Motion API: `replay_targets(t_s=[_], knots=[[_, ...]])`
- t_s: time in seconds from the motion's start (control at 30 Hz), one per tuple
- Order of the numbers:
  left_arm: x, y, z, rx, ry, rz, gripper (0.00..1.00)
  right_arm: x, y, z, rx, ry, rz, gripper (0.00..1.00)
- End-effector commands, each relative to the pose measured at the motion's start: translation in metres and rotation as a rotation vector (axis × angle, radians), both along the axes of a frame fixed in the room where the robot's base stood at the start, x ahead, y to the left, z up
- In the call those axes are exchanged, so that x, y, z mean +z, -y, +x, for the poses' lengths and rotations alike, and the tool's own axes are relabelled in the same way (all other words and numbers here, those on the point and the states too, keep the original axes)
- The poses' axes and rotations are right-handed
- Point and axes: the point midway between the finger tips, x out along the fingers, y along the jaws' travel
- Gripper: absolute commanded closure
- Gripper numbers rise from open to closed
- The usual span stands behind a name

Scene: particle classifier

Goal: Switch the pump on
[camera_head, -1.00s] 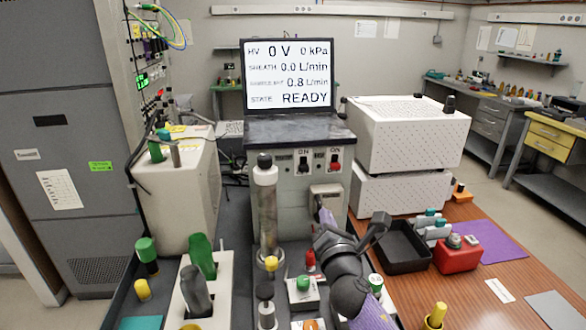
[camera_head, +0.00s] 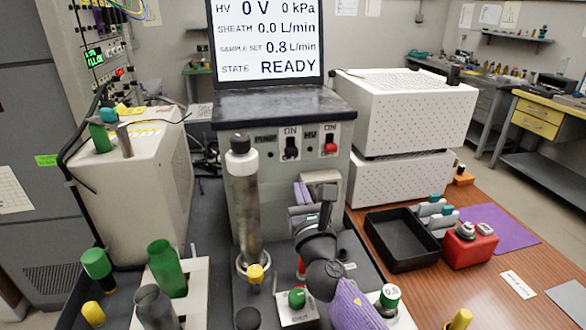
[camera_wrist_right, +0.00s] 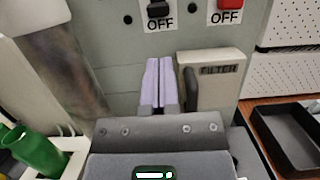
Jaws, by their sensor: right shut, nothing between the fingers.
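The pump switch (camera_head: 291,148) is a black toggle on the grey front panel, with PUMP to its left and ON above. In the wrist view the black toggle (camera_wrist_right: 159,8) shows at the top edge, just above an OFF label; its upper part is cut off. My right gripper (camera_head: 303,193) is in front of the panel, below the switches and left of the filter box. Its purple fingers (camera_wrist_right: 158,85) are shut with nothing between them, below the pump switch and apart from it. My left gripper is not in view.
A red HV switch (camera_head: 330,147) sits right of the pump switch. A pale filter box (camera_wrist_right: 212,80) juts from the panel beside my fingers. A tall metal cylinder (camera_head: 245,210) stands left. The screen (camera_head: 267,40) reads READY. A black tray (camera_head: 401,240) lies right.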

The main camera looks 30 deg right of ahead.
Motion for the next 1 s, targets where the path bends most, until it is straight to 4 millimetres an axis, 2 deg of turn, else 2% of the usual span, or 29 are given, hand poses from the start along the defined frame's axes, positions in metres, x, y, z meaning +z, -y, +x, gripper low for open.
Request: replay_targets(t_s=[0.2, 0.4, 0.8, 1.0], knots=[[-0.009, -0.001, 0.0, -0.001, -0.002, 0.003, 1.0, 0.009, 0.011, 0.041, 0.0, 0.0, 0.002, 1.0], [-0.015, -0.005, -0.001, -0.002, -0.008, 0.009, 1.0, 0.014, 0.015, 0.061, 0.001, 0.0, 0.001, 1.0], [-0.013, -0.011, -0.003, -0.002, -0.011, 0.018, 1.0, 0.018, 0.016, 0.064, 0.001, -0.001, 0.002, 1.0], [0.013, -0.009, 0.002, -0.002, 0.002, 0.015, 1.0, 0.045, 0.016, 0.063, 0.001, 0.002, -0.001, 1.0]])
